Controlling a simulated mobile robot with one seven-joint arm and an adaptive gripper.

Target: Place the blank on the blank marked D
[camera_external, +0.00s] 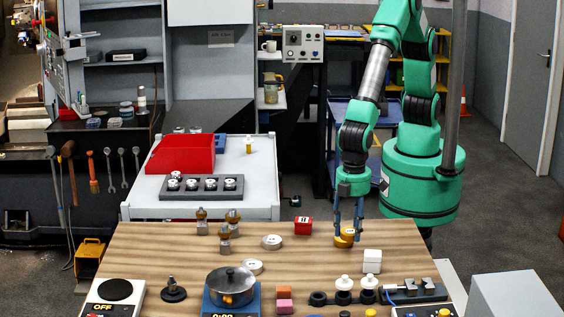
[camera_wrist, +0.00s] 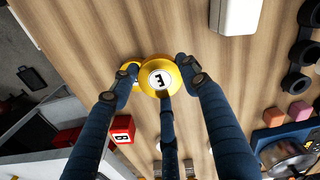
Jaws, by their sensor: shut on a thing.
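My gripper (camera_external: 348,233) is at the right of the wooden table, fingers pointing down. In the wrist view my gripper (camera_wrist: 160,74) has its fingers around a round brass-coloured blank (camera_wrist: 148,86) with a white label that looks like an E. A second yellow piece (camera_wrist: 128,72) shows partly behind the left finger; its marking is hidden. In the external view the brass blank (camera_external: 343,241) is low at the tabletop; I cannot tell if it touches.
A red marked block (camera_external: 303,225) stands left of my gripper, and a white box (camera_external: 372,258) is in front right. A pot (camera_external: 231,288), rings (camera_external: 318,298) and a fixture (camera_external: 410,288) line the front.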

